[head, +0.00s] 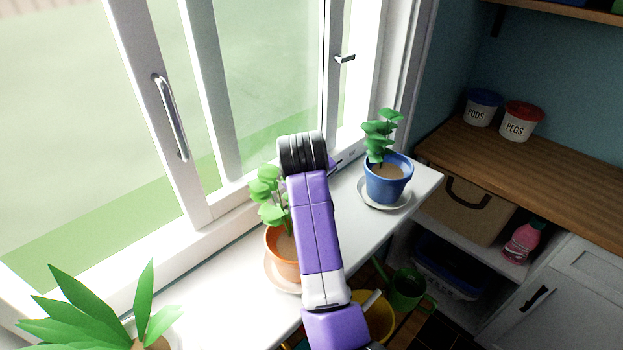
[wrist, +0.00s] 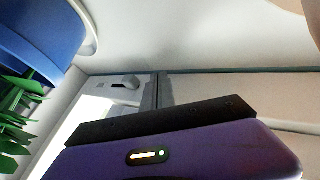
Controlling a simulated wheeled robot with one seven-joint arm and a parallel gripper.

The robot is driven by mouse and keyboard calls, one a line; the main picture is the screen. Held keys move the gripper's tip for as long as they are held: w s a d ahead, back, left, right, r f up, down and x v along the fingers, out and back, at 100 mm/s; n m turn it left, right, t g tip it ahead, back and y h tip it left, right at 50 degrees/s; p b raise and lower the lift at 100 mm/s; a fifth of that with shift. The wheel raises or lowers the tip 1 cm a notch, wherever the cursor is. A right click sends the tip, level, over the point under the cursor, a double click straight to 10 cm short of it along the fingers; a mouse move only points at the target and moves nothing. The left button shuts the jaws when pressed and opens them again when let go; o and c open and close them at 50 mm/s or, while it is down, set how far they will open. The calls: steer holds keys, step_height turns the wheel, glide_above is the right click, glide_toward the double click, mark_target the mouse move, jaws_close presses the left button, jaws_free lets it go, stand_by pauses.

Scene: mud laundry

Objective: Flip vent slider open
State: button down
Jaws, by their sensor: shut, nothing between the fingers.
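My gripper (head: 335,163) is mostly hidden behind my wrist in the head view; a small purple part shows beside the window's bottom rail. In the wrist view its purple body and dark front edge (wrist: 160,122) fill the lower middle, and no gap between fingers shows. It is shut and empty. A small grey knob (wrist: 125,82) on a pale strip of the window frame, seemingly the vent slider, shows just beyond that edge. I cannot tell whether the gripper touches it. In the head view a small dark detail (head: 351,154) shows on the low rail, too small to identify.
A blue pot (head: 388,187) with a plant stands right of my gripper, close by in the wrist view (wrist: 35,40). An orange pot (head: 283,262) stands left of my arm. Both are on the white sill (head: 225,290). A window handle (head: 170,117) sticks out at left.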

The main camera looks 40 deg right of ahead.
steer(key=d, duration=0.2)
steer(key=shift+d+r+p, duration=0.1)
steer(key=shift+d+p, duration=0.25)
steer(key=shift+p, duration=0.05)
steer(key=shift+d, duration=0.65)
steer(key=shift+d, duration=0.1)
steer(key=shift+w+d+p, duration=0.15)
steer(key=shift+d+p, duration=1.4)
steer(key=shift+d, duration=1.65)
